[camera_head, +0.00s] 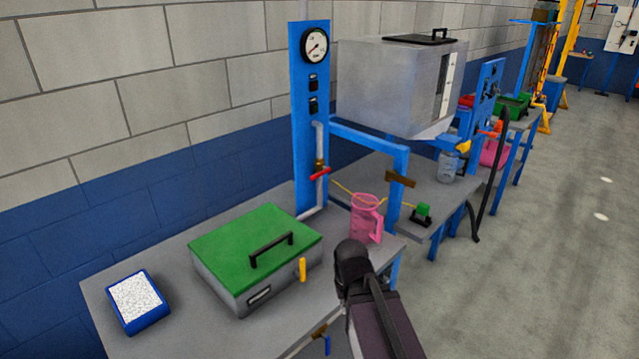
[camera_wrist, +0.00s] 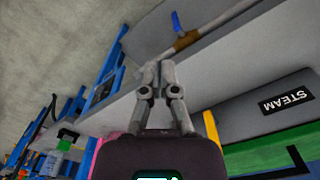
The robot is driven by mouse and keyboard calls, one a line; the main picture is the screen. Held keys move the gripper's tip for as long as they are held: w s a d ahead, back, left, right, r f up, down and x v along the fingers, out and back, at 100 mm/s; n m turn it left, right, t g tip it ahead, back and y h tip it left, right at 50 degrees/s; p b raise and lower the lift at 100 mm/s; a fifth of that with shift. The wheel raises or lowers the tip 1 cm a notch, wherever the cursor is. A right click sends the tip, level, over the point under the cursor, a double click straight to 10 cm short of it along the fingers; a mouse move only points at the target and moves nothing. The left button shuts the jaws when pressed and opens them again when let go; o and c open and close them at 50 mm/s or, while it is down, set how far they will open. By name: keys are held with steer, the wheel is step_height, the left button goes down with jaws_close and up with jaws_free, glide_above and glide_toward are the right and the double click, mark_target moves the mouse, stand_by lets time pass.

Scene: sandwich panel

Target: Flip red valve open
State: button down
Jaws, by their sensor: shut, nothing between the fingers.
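The red valve handle (camera_head: 319,174) sits on a brass body (camera_head: 320,162) on a grey pipe, low on the blue upright panel (camera_head: 310,120). The handle lies across the pipe, nearly level in the head view. I cannot make it out in the wrist view. My gripper (camera_wrist: 160,72) is shut and empty in the wrist view, with its fingertips together near the table's edge. In the head view my dark arm rises at lower centre, in front of and below the red valve, well apart from it; the fingertips are hidden there.
A box with a green lid (camera_head: 255,240) and a pink jug (camera_head: 366,218) stand on the table (camera_head: 175,240) near my arm. A yellow handle (camera_head: 302,269) is at the box. A blue-handled brass valve (camera_wrist: 183,34) is by the table's edge. Open floor lies right.

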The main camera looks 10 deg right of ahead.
steer(key=w+a+r+m+t+y+b, duration=0.1)
steer(key=w+m+t+y, duration=0.2)
steer(key=w+m, duration=0.55)
steer(key=w+r+m+t+y, duration=0.25)
steer(key=w+m, duration=0.25)
steer(key=w, duration=0.7)
steer(key=w+d+r+m+t+y, duration=0.1)
steer(key=w+d+r+m+t, duration=0.2)
steer(key=w+m, duration=0.4)
steer(key=w+d+r+m+t+y+b, duration=0.1)
steer(key=w+d+r+m+t, duration=0.2)
steer(key=w+m, duration=0.5)
steer(key=shift+w+d+r+y, duration=0.35)
steer(key=shift+w+d, duration=0.15)
steer(key=shift+w, duration=0.1)
steer(key=shift+w+a+f, duration=0.1)
